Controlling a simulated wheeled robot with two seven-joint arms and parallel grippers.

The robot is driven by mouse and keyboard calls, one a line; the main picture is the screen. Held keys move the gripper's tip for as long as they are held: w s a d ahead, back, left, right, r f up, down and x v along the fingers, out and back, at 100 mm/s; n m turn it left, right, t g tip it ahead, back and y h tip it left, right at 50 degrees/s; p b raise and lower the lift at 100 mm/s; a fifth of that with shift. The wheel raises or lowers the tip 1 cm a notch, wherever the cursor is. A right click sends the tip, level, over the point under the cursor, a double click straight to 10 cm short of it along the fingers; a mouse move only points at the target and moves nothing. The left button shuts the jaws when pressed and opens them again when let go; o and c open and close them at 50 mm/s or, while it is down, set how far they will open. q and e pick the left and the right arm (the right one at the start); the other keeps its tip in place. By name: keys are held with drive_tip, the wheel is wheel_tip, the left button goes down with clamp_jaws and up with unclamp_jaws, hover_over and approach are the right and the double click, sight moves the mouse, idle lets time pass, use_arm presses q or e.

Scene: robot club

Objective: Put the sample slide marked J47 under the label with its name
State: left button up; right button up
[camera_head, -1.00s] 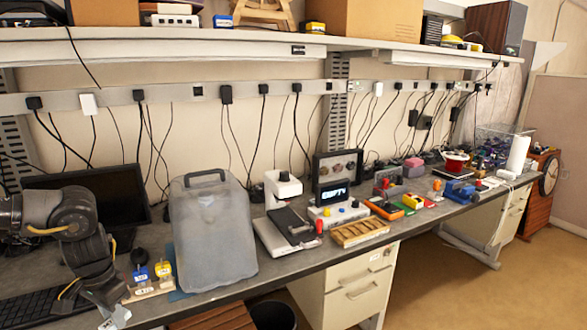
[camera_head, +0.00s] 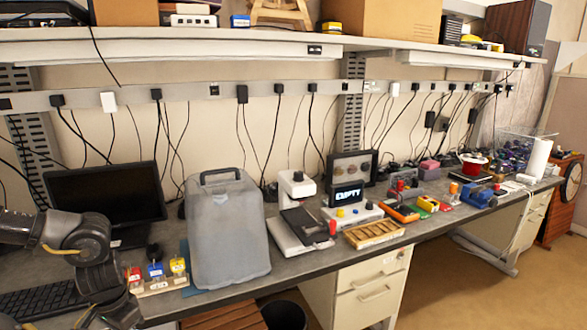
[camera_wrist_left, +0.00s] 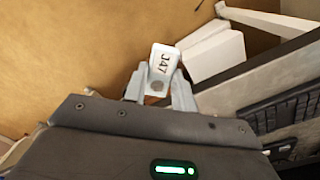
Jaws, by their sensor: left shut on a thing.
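A small white slide (camera_wrist_left: 166,62) marked J47 shows in the left wrist view. My left gripper (camera_wrist_left: 160,84) is shut on it and holds it clear of the bench, with the floor behind. In the head view my left gripper (camera_head: 122,312) is low at the left, by the bench's front edge; its tips and the slide cannot be made out there. No label reading J47 can be read in the head view. A wooden tray (camera_head: 374,235) with compartments lies near the bench's front edge, right of the middle. My right gripper is not in view.
Red, blue and yellow pieces stand on a small wooden stand (camera_head: 160,286) near my left arm. A large grey translucent cover (camera_head: 229,235) stands right of them. A microscope-like device (camera_head: 297,222) and a sign reading EMPTY (camera_head: 347,195) stand further right. A keyboard (camera_head: 40,298) lies left.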

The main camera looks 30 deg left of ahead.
use_arm(q)
drive_tip(key=shift+s+d+f, duration=0.4)
drive_tip(key=shift+d+f, duration=0.25)
drive_tip(key=shift+f, duration=0.2)
drive_tip(key=w+d+f+m, duration=0.2)
drive_tip(key=d+f, duration=0.1)
drive_tip(key=d, duration=0.5)
drive_tip(key=w+d+f+m, duration=0.2)
drive_tip(key=d, duration=0.7)
drive_tip(key=w+d+f+m, duration=0.2)
drive_tip(key=d+f, duration=0.1)
drive_tip(key=d, duration=0.5)
drive_tip(key=w+d+r+m, duration=0.3)
drive_tip(key=w+d+r, duration=0.1)
drive_tip(key=w+r, duration=0.3)
drive_tip(key=w+d+r+m, duration=0.3)
drive_tip(key=w+d+r, duration=0.1)
drive_tip(key=w+r, duration=0.4)
drive_tip(key=shift+w+r+m, duration=0.3)
drive_tip(key=shift+m, duration=0.1)
